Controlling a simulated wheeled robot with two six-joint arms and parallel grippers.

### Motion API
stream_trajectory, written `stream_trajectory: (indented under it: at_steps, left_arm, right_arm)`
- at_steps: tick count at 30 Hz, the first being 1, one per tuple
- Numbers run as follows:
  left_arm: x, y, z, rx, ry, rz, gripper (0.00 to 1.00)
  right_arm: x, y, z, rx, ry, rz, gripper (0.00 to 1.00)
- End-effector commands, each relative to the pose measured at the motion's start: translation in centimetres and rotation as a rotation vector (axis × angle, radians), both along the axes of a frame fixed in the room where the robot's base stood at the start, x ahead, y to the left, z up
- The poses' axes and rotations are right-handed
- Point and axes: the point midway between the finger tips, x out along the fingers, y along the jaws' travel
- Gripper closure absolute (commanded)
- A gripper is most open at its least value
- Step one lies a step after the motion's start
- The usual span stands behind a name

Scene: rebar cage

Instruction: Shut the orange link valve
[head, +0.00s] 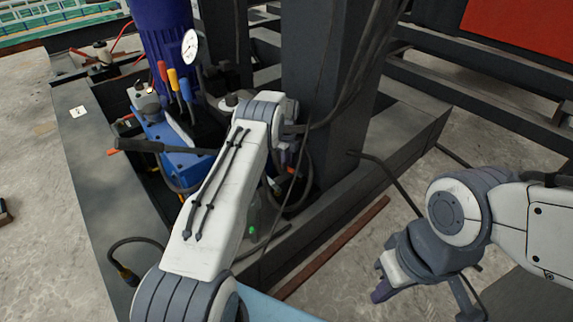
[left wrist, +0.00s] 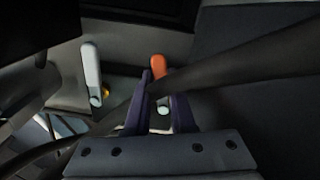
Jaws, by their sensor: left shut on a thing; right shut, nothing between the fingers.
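The orange link valve's handle (left wrist: 158,67) shows in the left wrist view, between the two dark fingers of my left gripper (left wrist: 160,92), which is shut on it. A pale round end (left wrist: 163,109) of the valve shows between the fingers. In the head view my left gripper (head: 279,166) reaches down beside the dark column, partly hidden by its own arm; a small orange spot (head: 291,171) shows beside it. My right gripper (head: 385,283) is shut and empty, low at the right above the floor.
A similar white handle (left wrist: 91,68) stands left of the orange one. A dark hose (left wrist: 250,62) crosses close to the fingers. The blue pump (head: 190,166) with red, yellow and blue levers stands left of my left arm. A dark column (head: 323,90) rises behind the gripper.

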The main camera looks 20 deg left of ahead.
Motion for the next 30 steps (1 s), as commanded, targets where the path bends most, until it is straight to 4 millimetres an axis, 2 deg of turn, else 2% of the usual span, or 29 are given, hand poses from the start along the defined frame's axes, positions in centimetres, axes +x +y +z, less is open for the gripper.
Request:
stream_trajectory:
  at_steps: [6,7,9,20,23,30]
  left_arm:
    - [0.1,0.0,0.1,0.000,-0.003,0.001,1.00]
    - [0.1,0.0,0.1,0.000,-0.003,0.001,0.70]
    - [0.1,0.0,0.1,0.001,-0.002,0.001,0.47]
    - [0.0,0.0,0.4,0.000,-0.001,0.001,0.47]
    - [0.1,0.0,1.7,0.000,-0.003,0.001,0.47]
    - [0.1,0.0,6.6,0.000,-0.004,0.001,0.47]
  right_arm:
    - [0.0,0.0,0.0,0.000,0.000,0.000,1.00]
    - [0.0,0.0,0.0,0.000,0.000,0.000,1.00]
    - [0.0,0.0,0.0,0.000,0.000,0.000,1.00]
    - [0.0,0.0,0.2,0.000,0.000,0.000,1.00]
    - [0.0,0.0,0.7,0.000,0.000,0.000,1.00]
    - [0.0,0.0,2.5,0.000,0.000,0.000,1.00]
